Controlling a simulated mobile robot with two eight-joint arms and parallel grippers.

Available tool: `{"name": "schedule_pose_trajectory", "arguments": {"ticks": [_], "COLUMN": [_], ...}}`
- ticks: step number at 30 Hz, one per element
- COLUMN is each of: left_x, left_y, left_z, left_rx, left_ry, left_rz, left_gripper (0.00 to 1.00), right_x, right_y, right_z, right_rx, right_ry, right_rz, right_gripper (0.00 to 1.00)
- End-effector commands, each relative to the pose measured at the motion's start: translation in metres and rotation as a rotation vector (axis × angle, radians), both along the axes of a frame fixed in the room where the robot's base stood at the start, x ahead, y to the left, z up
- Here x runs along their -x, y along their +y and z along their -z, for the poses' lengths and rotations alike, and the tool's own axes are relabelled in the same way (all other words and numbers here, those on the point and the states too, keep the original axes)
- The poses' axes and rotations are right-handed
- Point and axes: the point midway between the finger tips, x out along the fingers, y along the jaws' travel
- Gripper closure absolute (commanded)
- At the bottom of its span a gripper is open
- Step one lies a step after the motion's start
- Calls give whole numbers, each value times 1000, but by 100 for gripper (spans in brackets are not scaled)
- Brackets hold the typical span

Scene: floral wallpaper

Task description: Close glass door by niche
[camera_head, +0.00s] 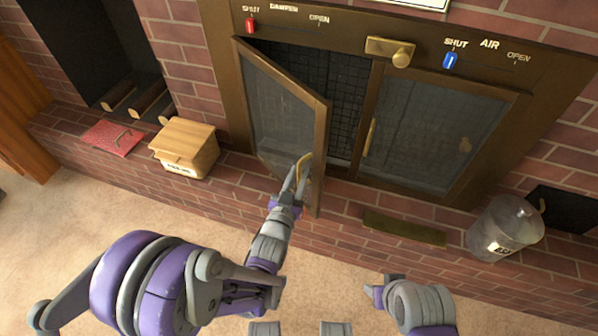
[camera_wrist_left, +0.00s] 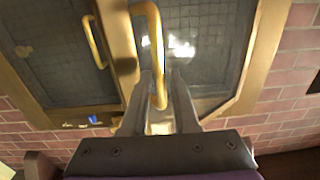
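The left glass door (camera_head: 282,112), brass-framed with dark mesh glass, stands ajar on the side by the firewood niche (camera_head: 95,45). Its free edge swings out toward me, and a dark gap shows behind it. The door also fills the right of the left wrist view (camera_wrist_left: 203,45). Its brass handle (camera_head: 303,168) is near the free edge. My left gripper (camera_head: 296,180) is at this handle, with the handle's lower end between its slightly parted fingers; firm contact cannot be seen. My right gripper (camera_head: 378,288) is low and away from the doors; its fingers are unclear.
The right glass door (camera_head: 430,130) is flush in its frame. A wooden box (camera_head: 185,148) and red object (camera_head: 112,138) sit on the left ledge. A lidded metal bin (camera_head: 505,228) stands right. A brass knob (camera_head: 401,57) is above the doors.

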Motion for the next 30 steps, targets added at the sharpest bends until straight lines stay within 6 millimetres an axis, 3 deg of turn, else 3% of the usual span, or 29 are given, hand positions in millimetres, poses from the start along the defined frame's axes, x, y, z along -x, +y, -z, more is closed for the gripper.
{"name": "schedule_pose_trajectory", "arguments": {"ticks": [12, 18, 30], "left_x": [-11, -11, -11], "left_y": [-3, -3, -3], "left_z": [0, 0, 0], "left_rx": [1, 1, 1], "left_ry": [0, 0, 1], "left_rz": [0, 0, 0], "left_gripper": [72, 100, 100], "right_x": [0, 0, 0], "right_y": [0, 0, 0], "right_z": [1, 1, 1], "right_rx": [0, 0, 0], "right_ry": [0, 0, 0], "right_rz": [0, 0, 0], "right_gripper": [50, 50, 50]}}
